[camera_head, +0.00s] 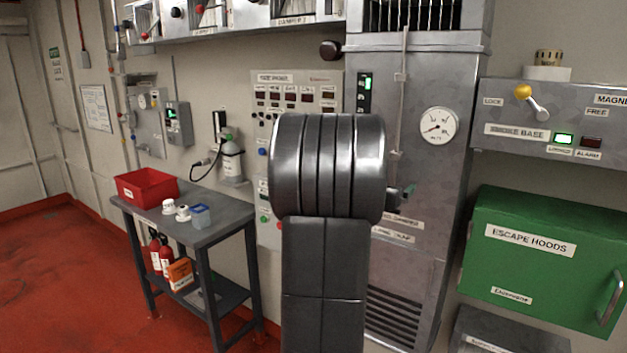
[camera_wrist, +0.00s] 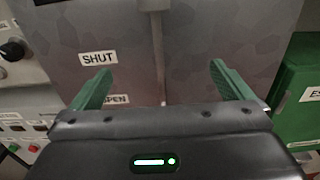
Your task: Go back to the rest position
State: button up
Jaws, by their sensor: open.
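My gripper (camera_wrist: 160,88) shows in the wrist view with its two green fingers spread wide apart and nothing between them. Behind the fingers is the grey metal cabinet (camera_wrist: 215,25) with a "SHUT" label and a partly covered label ending in "PEN". A vertical rod (camera_wrist: 157,50) runs down the cabinet face between the fingers; I cannot tell its distance from them. In the head view my arm stands in front of the cabinet (camera_head: 440,85) and hides most of the gripper.
A grey table (camera_head: 215,228) at left holds a red bin (camera_head: 147,187), white items and a blue box (camera_head: 201,215). A green escape hoods box (camera_head: 545,260) is at right. A control panel (camera_head: 298,95) is behind my arm. Red floor (camera_head: 60,290) is clear at far left.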

jog(key=shift+r+p, duration=0.8)
jog(key=shift+r, duration=0.15)
jog(key=b+v, duration=0.4)
jog(key=v, duration=0.9)
jog(key=shift+f, duration=0.25)
jog(key=shift+s+a, duration=0.1)
jog(key=shift+s, duration=0.1)
